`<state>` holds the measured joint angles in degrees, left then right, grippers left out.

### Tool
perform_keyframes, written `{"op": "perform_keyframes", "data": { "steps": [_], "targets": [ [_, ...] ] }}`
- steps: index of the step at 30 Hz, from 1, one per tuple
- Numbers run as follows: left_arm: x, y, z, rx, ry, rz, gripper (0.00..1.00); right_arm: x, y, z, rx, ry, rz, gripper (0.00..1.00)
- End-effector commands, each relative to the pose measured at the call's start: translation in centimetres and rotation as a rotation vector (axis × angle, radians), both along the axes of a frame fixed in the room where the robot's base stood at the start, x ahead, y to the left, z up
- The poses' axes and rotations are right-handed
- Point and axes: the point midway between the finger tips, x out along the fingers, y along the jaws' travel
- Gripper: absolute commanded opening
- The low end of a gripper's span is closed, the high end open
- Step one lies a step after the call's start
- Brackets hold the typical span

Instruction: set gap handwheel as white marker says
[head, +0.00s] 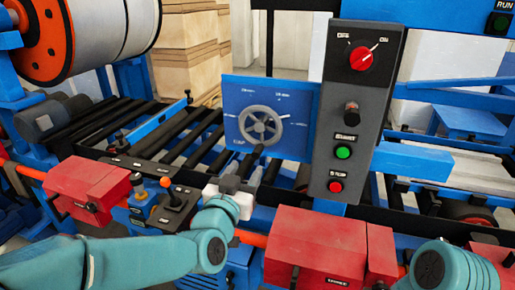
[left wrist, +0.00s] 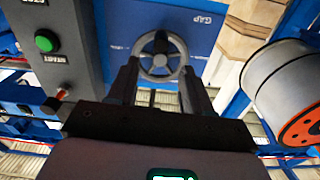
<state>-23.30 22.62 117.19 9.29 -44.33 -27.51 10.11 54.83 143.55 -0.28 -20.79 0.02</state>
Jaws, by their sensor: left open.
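The gap handwheel (head: 260,125) is a grey spoked wheel on a blue panel (head: 303,100) in the head view. A small white mark shows at the wheel's upper right, and small labels sit around it, too small to read surely. In the left wrist view the wheel (left wrist: 159,57) stands ahead, between my fingers in the picture, beside the word GAP. My left gripper (head: 247,168) is open and empty, just below and in front of the wheel; contact cannot be told. A dark bar covers part of the wheel in the left wrist view. My right arm shows at lower right, its gripper out of view.
A dark control box (head: 355,110) with a red knob, green button and red stop button stands right of the wheel. Red boxes (head: 315,245) and a joystick (head: 178,198) line the front. A large roll (head: 105,30) is at upper left. Black rollers lie behind.

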Motion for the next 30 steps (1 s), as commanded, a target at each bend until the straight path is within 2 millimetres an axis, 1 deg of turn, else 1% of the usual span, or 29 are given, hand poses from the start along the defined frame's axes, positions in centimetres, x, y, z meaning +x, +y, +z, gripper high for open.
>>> {"op": "perform_keyframes", "data": {
  "steps": [1, 6, 9, 12, 17, 24, 25, 26, 27, 29, 30],
  "targets": [
    [1.3, -0.5, 0.1, 0.001, 0.004, 0.001, 0.5, 0.0, 0.0, 0.7, 0.0, 0.0, 0.001, 0.43],
    [4.9, -1.9, 0.1, -0.001, 0.004, 0.0, 0.5, 0.0, 0.0, 1.7, 0.0, 0.0, 0.001, 0.43],
    [6.6, -2.5, 0.0, -0.001, 0.003, 0.0, 0.5, 0.0, 0.0, 2.2, 0.0, 0.0, 0.0, 0.43],
    [7.8, -2.9, 0.1, -0.001, 0.004, -0.001, 0.5, 0.0, 0.0, 2.5, 0.0, 0.0, 0.0, 0.43],
    [8.8, -3.2, -0.1, -0.001, 0.004, -0.002, 0.5, 0.0, 0.0, 2.7, 0.0, 0.0, 0.001, 0.43],
    [9.0, -3.1, -0.1, -0.001, 0.004, -0.003, 0.5, 0.0, 0.0, 2.7, 0.0, 0.0, 0.0, 0.43],
    [9.0, -3.1, -0.1, -0.001, 0.004, -0.003, 0.46, 0.0, 0.0, 2.7, 0.0, 0.0, 0.0, 0.43],
    [9.0, -3.1, -0.1, -0.001, 0.004, -0.003, 0.37, 0.0, 0.0, 2.7, 0.0, 0.0, 0.001, 0.43],
    [9.0, -3.0, -0.1, -0.001, 0.004, -0.003, 0.24, 0.0, 0.0, 2.7, 0.0, 0.0, 0.001, 0.43],
    [9.0, -3.0, -0.1, -0.001, 0.004, -0.003, 0.04, 0.0, 0.0, 2.7, 0.0, 0.0, 0.001, 0.43],
    [9.0, -3.0, -0.1, -0.001, 0.004, -0.003, 0.0, 0.0, 0.0, 2.7, 0.0, 0.0, 0.001, 0.43]
  ]
}}
